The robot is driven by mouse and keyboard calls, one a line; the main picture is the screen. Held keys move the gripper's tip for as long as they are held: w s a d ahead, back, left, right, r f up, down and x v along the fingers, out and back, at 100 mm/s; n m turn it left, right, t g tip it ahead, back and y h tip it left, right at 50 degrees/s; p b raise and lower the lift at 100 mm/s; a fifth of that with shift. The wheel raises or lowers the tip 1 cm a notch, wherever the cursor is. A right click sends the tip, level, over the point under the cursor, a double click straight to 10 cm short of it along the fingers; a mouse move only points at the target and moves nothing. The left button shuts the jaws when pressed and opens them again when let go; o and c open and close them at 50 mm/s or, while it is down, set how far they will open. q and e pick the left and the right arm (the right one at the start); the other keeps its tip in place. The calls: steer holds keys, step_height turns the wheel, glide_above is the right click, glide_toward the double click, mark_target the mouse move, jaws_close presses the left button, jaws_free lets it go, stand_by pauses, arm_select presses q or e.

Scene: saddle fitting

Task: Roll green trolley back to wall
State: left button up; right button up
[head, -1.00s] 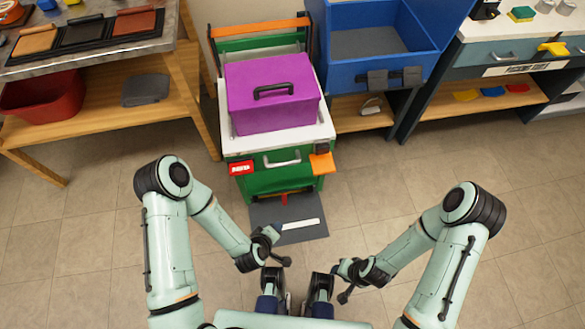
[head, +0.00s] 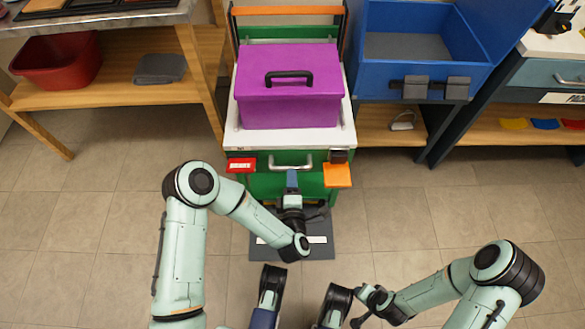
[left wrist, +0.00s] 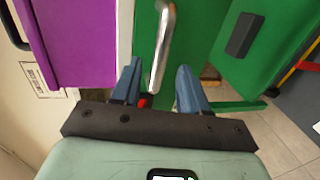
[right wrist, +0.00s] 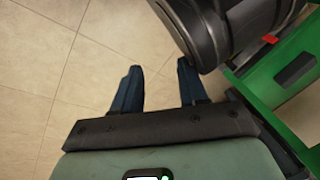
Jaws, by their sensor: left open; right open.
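The green trolley (head: 262,187) stands in the middle of the head view with its front towards me. Its white top (head: 235,132) carries a purple box (head: 290,95) with a black handle. A silver bar handle (head: 290,164) is on the trolley's front; it also shows in the left wrist view (left wrist: 163,45). My left gripper (head: 291,180) is at the trolley's front just below this handle. In the left wrist view its open fingers (left wrist: 157,82) appear either side of the bar; contact cannot be told. My right gripper (right wrist: 158,70) is open and empty over the floor.
A dark mat with a white strip (head: 318,240) lies on the floor before the trolley. A wooden bench (head: 150,90) stands left and a blue bin (head: 425,75) on a shelf right. A red plate (head: 241,165) and orange flap (head: 337,175) stick out in front.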

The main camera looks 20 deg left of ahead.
mark_target(291, 166)
arm_select(q)
steer(key=b+x, duration=0.1)
steer(key=x, duration=0.5)
steer(key=shift+w, duration=0.1)
arm_select(e)
steer(key=shift+g, duration=0.7)
steer(key=s+f, duration=0.1)
steer(key=s, duration=0.1)
steer(key=s+f, duration=0.1)
steer(key=shift+s+d+f, duration=0.2)
steer(key=shift+d+f, duration=0.05)
steer(key=shift+f, duration=0.1)
arm_select(q)
steer(key=shift+a, duration=0.1)
jaws_close()
